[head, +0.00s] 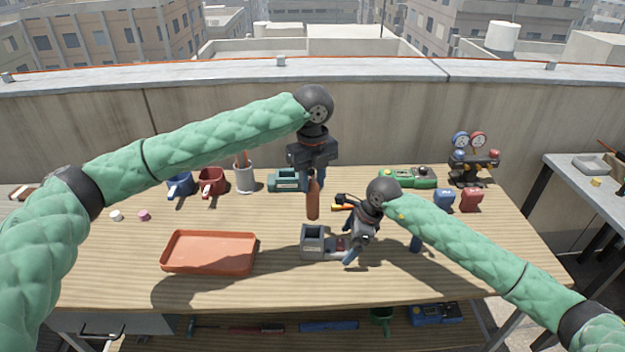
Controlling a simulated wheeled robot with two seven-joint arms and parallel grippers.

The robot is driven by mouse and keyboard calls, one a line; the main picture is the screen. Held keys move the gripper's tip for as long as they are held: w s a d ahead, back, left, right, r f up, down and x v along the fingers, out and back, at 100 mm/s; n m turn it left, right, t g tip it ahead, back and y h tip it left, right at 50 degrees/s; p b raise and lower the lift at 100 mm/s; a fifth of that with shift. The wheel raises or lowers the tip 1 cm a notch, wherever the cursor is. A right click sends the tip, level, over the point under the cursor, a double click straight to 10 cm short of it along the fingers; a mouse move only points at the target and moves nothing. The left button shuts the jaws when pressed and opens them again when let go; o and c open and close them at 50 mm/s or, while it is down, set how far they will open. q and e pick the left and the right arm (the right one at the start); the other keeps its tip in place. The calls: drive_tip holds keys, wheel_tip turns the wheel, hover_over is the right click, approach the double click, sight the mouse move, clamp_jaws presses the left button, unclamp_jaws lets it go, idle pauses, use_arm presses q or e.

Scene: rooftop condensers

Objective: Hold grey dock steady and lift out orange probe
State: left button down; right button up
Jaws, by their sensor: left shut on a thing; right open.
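The orange probe (313,203) hangs upright from my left gripper (313,184), which is shut on its upper part. The probe's lower end shows just above the grey dock (312,248) in the head view, with its full length in sight below the fingers. The dock stands on the wooden table with its open socket at its left end. My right gripper (349,246) is open at the dock's right end. A fingertip is low beside the dock; the gripper body hides part of that end, and I cannot tell whether it touches.
An orange tray (208,253) lies left of the dock. A gauge set (472,160) and small blue and red blocks are at the right. The front table edge is clear.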

drive_tip(key=v, duration=0.6)
drive_tip(key=shift+r, duration=0.3)
drive_tip(key=shift+d, duration=0.15)
